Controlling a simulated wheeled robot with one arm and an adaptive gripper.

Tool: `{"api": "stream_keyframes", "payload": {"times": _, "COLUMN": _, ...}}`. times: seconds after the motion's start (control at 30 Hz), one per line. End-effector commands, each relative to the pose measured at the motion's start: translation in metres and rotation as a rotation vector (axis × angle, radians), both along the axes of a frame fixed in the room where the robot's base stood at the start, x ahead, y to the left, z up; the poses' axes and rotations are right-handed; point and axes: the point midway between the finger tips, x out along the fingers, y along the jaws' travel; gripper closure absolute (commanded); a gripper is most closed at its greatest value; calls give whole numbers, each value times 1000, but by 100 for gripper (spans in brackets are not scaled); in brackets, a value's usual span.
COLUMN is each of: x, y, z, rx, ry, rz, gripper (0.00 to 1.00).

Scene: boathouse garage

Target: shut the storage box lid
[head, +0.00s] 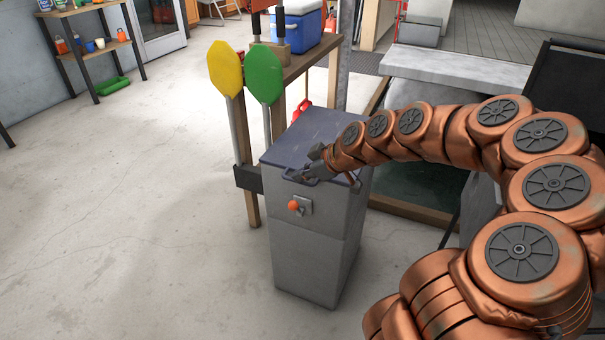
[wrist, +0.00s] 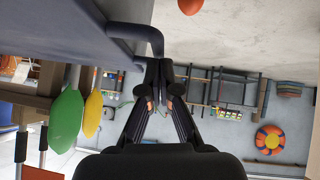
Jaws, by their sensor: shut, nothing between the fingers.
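The storage box is a tall grey box (head: 312,245) in the middle of the head view. Its dark blue-grey lid (head: 300,135) lies flat across the top and looks down on the rim; a small gap cannot be ruled out. A dark handle (head: 300,177) is on the lid's front edge; it also shows in the wrist view (wrist: 140,32). My gripper (head: 304,172) is at the front edge, right by the handle. In the wrist view my gripper (wrist: 160,72) has its fingers together, empty, beside the handle. My arm hides the lid's right part.
An orange knob on a plate (head: 299,206) sits on the box front. A wooden stand with yellow (head: 226,68) and green paddles (head: 264,74) is close behind left, carrying a blue cooler (head: 297,28). A shelf (head: 95,40) stands far left. The left floor is clear.

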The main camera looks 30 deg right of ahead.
Motion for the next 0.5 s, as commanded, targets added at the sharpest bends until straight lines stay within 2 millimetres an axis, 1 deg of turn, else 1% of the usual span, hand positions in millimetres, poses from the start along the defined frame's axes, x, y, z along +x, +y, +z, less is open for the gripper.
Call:
{"api": "stream_keyframes", "payload": {"times": 0.17, "x": 0, "y": 0, "z": 3, "rx": 0, "ry": 0, "rz": 0, "gripper": 100}}
{"api": "stream_keyframes", "payload": {"times": 0.27, "x": 0, "y": 1, "z": 12, "rx": -1, "ry": -2, "rz": -1, "gripper": 100}}
{"api": "stream_keyframes", "payload": {"times": 0.37, "x": -1, "y": 2, "z": 26, "rx": -3, "ry": -5, "rz": -1, "gripper": 100}}
{"api": "stream_keyframes", "payload": {"times": 0.47, "x": -3, "y": 5, "z": 45, "rx": -3, "ry": -4, "rz": -1, "gripper": 100}}
{"api": "stream_keyframes", "payload": {"times": 0.5, "x": -9, "y": 1, "z": 50, "rx": -2, "ry": -3, "rz": -2, "gripper": 100}}
